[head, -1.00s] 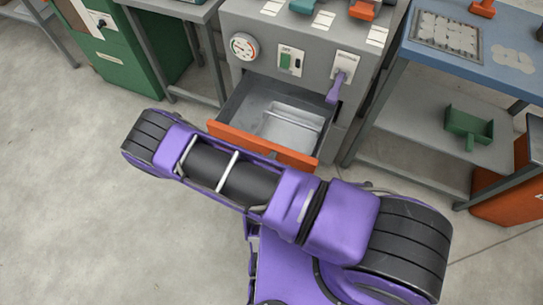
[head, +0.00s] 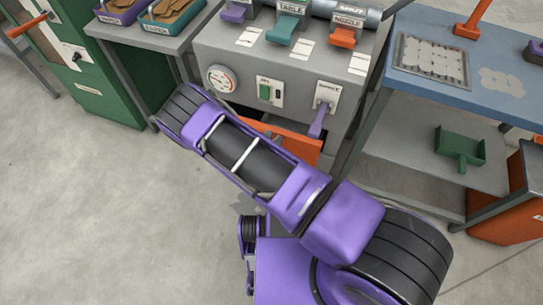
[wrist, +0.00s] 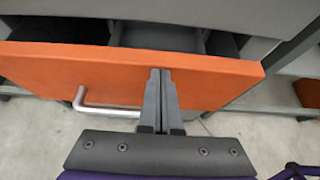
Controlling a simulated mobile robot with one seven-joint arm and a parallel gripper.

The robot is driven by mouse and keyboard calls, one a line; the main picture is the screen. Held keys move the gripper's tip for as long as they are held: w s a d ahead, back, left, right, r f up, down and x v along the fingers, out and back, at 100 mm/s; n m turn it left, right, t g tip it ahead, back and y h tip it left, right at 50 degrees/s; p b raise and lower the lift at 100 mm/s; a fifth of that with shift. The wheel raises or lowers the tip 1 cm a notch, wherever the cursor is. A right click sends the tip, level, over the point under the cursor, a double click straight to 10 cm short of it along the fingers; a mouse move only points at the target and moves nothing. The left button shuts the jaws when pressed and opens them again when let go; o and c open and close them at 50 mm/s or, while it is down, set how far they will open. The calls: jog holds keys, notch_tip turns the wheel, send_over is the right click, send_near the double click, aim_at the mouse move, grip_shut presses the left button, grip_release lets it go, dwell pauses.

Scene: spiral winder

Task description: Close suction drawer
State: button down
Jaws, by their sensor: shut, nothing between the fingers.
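The suction drawer has an orange front (head: 301,149), partly hidden behind my arm in the head view. The gripper is hidden in the head view.
The grey machine (head: 290,60) bears a gauge (head: 221,78), a green switch (head: 265,93) and a purple lever (head: 318,120). A blue-topped table (head: 460,75) with a green scoop (head: 461,146) on its shelf stands right. A green cabinet (head: 105,95) stands left. Floor in front is clear.

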jog(key=w, duration=0.1)
jog(key=w+d, duration=0.1)
jog(key=w, duration=0.1)
jog(key=w+d, duration=0.1)
jog(key=w, duration=0.1)
jog(key=shift+w+b, duration=0.2)
jog(key=shift+b, duration=0.15)
jog(key=shift+w+r, duration=0.15)
jog(key=shift+w, duration=0.1)
